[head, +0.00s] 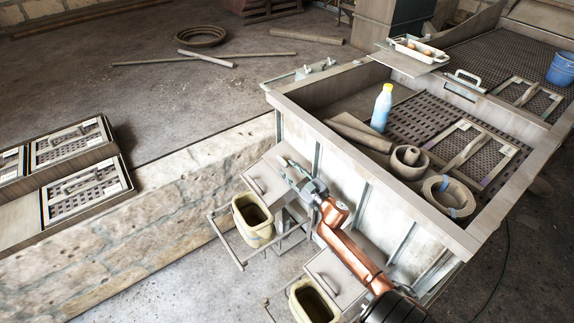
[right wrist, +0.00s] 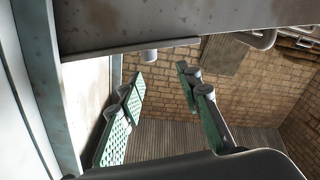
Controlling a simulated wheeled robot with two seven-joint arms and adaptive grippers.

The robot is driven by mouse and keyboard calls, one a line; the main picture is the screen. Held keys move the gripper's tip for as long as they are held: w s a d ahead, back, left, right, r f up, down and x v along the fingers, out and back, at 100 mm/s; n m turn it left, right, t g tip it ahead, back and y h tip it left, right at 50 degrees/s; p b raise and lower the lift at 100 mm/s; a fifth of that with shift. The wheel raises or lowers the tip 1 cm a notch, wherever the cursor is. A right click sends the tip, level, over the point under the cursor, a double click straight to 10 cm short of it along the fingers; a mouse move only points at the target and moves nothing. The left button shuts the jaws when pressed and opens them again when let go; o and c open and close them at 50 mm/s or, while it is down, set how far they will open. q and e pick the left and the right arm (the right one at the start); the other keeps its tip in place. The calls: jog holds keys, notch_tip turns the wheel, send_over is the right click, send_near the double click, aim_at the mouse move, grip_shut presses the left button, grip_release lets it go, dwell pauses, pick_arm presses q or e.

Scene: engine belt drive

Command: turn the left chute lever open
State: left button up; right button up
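The left chute (head: 262,172) is a pale box on the side of the large bin, with a thin bent handle (head: 254,186) on its front. My right gripper (head: 289,168) is over the chute's right part, close to the bin wall. It is open in the right wrist view (right wrist: 160,78), its two green-padded fingers apart with nothing between them. A short round grey stub (right wrist: 149,56) shows just beyond the fingertips, under a grey metal edge; I cannot tell whether it belongs to the chute lever. The lever is not clearly visible in the head view. My left gripper is not in view.
A second chute (head: 332,278) and bucket (head: 312,303) are nearer. A stone wall (head: 150,220) runs at left.

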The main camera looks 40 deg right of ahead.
aim_at(287, 166)
jog(key=shift+s+d+f+m, duration=0.3)
jog(key=shift+s+f+m, duration=0.15)
jog(key=shift+s, duration=0.1)
jog(key=shift+s+d+f+m, duration=0.35)
jog(key=shift+s+m, duration=0.1)
jog(key=shift+s, duration=0.1)
jog(key=w, duration=0.5)
jog(key=w+b, duration=0.1)
jog(key=w, duration=0.1)
jog(key=shift+w+d, duration=0.25)
jog(key=shift+d, duration=0.15)
grip_shut()
jog(key=shift+f, duration=0.1)
